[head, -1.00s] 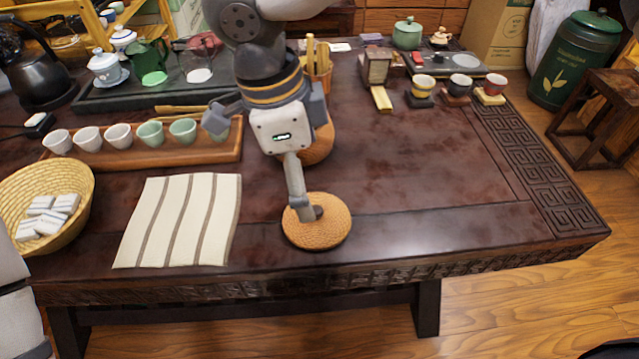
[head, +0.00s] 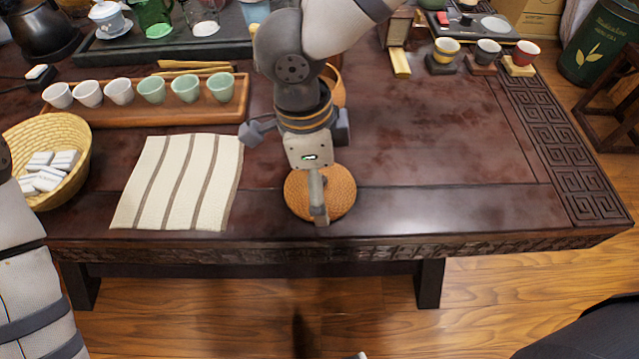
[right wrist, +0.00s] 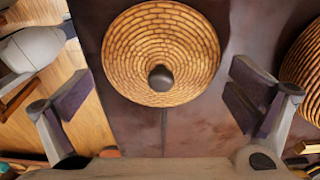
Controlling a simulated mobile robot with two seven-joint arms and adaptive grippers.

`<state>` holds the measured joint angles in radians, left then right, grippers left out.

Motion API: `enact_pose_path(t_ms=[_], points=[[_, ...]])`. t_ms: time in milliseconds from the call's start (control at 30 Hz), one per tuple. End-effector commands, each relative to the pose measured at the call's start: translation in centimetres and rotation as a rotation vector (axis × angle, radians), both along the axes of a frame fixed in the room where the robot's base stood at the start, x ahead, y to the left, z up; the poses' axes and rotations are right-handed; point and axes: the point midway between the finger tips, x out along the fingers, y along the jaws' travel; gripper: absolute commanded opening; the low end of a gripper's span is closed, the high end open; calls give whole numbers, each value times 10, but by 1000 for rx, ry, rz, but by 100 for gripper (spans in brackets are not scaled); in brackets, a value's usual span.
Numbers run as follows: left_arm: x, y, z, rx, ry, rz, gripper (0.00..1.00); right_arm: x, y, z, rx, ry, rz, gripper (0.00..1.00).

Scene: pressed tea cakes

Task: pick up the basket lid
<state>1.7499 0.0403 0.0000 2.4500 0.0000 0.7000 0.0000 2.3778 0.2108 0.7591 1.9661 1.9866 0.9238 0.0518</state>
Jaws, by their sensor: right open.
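The basket lid (head: 345,192) is a round, tan woven disc lying flat on the dark table near its front edge. The right wrist view shows the lid (right wrist: 135,70) with a dark round knob at its centre. My right gripper (head: 317,190) is above the lid, open and empty. In the right wrist view the fingers of this gripper (right wrist: 161,97) stand wide apart, one on each side of the lid. In the head view one finger hangs over the lid's near edge; the other is hidden. A woven basket (right wrist: 308,62) shows partly at the right. My left gripper is out of view.
A striped cloth (head: 180,185) lies left of the lid. A woven bowl (head: 75,130) of white wrapped pieces is farther left. A wooden tray (head: 235,112) with several cups stands behind the cloth. The table (head: 440,160) right of the lid is clear.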

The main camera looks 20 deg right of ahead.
Motion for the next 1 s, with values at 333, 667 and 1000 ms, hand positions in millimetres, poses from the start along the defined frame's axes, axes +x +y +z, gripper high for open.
enact_pose_path(t_ms=[333,667,1000], points=[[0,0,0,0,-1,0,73,1,0,1,0,-3,-1,61],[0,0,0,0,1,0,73,-1,0,-1,0,2,0,29],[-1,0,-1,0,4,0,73,-3,-1,-4,-3,12,1,28]])
